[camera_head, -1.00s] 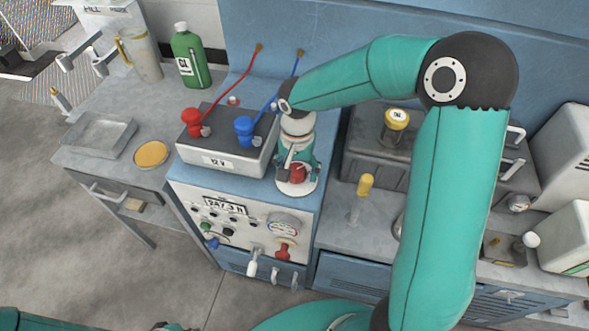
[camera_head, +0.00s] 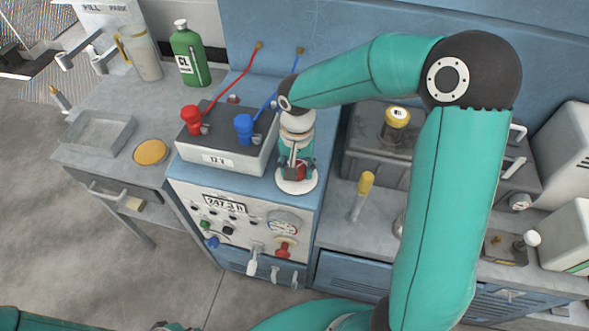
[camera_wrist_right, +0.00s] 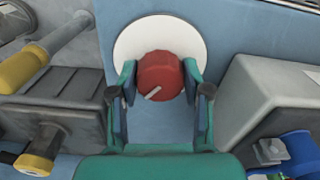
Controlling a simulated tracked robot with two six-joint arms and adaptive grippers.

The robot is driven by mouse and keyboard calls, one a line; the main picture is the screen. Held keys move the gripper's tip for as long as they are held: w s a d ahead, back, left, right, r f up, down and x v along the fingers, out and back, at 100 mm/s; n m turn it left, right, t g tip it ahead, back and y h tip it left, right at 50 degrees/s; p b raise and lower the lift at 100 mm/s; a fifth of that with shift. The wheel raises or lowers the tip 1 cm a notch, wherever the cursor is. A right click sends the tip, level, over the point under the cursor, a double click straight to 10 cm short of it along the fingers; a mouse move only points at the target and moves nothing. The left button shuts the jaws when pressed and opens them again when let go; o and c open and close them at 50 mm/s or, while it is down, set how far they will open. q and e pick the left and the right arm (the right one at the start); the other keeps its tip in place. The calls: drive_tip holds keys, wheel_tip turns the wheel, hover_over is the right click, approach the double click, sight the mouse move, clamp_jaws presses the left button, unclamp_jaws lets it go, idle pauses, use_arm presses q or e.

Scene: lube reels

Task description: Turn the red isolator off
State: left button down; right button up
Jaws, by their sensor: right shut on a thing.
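The red isolator (camera_head: 299,171) is a round red knob on a white disc (camera_head: 297,187), set on top of the blue cabinet beside the 12 V battery. In the right wrist view the red isolator (camera_wrist_right: 160,77) sits between my fingers, with a pale pointer mark slanting to its lower left. The white disc (camera_wrist_right: 130,43) shows behind it. My right gripper (camera_wrist_right: 160,82) is shut on the knob from both sides; in the head view this gripper (camera_head: 297,168) comes down from above and partly hides it.
The 12 V battery (camera_head: 222,160) with red and blue clamps stands left of the isolator. A yellow-handled tool (camera_head: 363,190) stands to the right. A panel with a gauge (camera_head: 284,222) and taps is on the cabinet front. A green bottle (camera_head: 187,58) stands at the back left.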

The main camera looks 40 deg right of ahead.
drive_tip(key=n+b, duration=0.1)
drive_tip(key=n, duration=0.3)
drive_tip(key=shift+w, duration=0.1)
drive_tip(key=n, duration=0.4)
drive_tip(key=shift+d+r, duration=0.1)
drive_tip(key=n, duration=0.4)
drive_tip(key=shift+w+n, duration=0.1)
drive_tip(key=shift+n, duration=2)
drive_tip(key=o, duration=1.2)
drive_tip(key=shift+c, duration=0.2)
